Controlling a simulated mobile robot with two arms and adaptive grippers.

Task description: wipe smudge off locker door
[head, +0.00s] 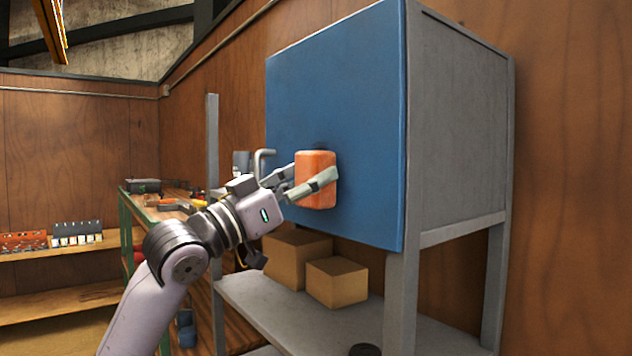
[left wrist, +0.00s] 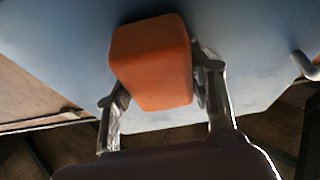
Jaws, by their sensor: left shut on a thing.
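The locker has a blue door (head: 340,90) and grey sides, and the door is shut. My left gripper (head: 315,183) is shut on an orange sponge-like block (head: 317,165) and holds it up against or very close to the door's lower middle. In the left wrist view the block (left wrist: 152,62) sits between the two fingers in front of the blue door (left wrist: 60,40). A dark patch, smudge or shadow, shows on the door just above the block. The rest of the smudge, if any, is hidden behind the block. The grey door handle (head: 264,160) is left of the gripper. My right gripper is not in view.
Two cardboard boxes (head: 337,282) stand on the grey shelf (head: 290,310) below the locker. A cluttered workbench (head: 165,205) and a wooden shelf (head: 60,252) with small items are at the left. A wooden wall (head: 570,150) is behind.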

